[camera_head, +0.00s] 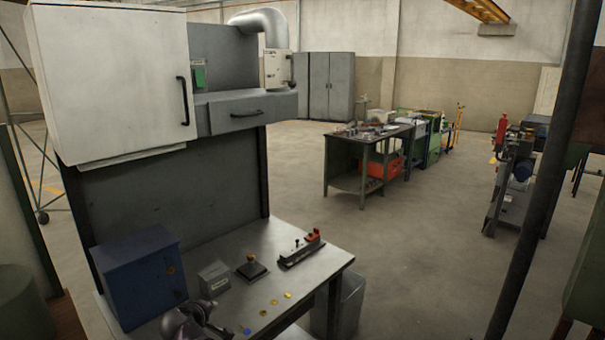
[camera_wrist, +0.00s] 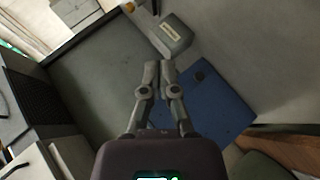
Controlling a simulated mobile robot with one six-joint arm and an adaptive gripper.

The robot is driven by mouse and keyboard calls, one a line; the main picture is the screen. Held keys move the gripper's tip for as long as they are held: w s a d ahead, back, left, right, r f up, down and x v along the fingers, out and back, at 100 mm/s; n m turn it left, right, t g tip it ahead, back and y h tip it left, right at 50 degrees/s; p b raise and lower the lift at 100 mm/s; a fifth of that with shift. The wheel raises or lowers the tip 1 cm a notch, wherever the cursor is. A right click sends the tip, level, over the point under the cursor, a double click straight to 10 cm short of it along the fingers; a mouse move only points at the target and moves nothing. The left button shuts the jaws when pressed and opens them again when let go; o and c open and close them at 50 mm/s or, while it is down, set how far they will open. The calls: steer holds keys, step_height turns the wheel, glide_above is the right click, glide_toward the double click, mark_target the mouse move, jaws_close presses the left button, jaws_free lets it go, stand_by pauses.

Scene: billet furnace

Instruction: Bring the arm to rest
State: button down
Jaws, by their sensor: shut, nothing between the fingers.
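My gripper (camera_wrist: 159,68) shows in the wrist view with its two fingers close together and nothing between them. It is over the workbench area, with the blue box (camera_wrist: 208,105) behind its fingers in that view. In the head view, part of my arm shows at the bottom edge, above the front of the metal workbench (camera_head: 318,262). The rest of the arm is out of view.
The blue box (camera_head: 143,278) stands on the bench's left, beside a small grey labelled box (camera_head: 214,278). A dark block with a brass knob (camera_head: 251,268), a red-ended fixture (camera_head: 302,250) and several small discs (camera_head: 275,301) lie rightward. A white cabinet (camera_head: 112,75) overhangs the bench.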

steer(key=s+d+f+m+g+h, duration=0.1)
steer(key=d+f+m+g, duration=0.25)
steer(key=d, duration=0.95)
steer(key=d+f+m+g+h, duration=0.1)
steer(key=d+f+m+g, duration=0.2)
steer(key=d, duration=1)
steer(key=s+d+f+m+g+y, duration=0.1)
steer(key=s+d+m+g, duration=0.1)
steer(key=s+d, duration=0.3)
steer(key=s+d+f+m+g+y, duration=0.1)
steer(key=s+d+m+g+y, duration=0.1)
steer(key=d, duration=0.9)
steer(key=s+m+g, duration=0.1)
steer(key=s+m, duration=0.1)
steer(key=s, duration=0.1)
steer(key=shift+s+d, duration=0.25)
steer(key=shift+s, duration=0.1)
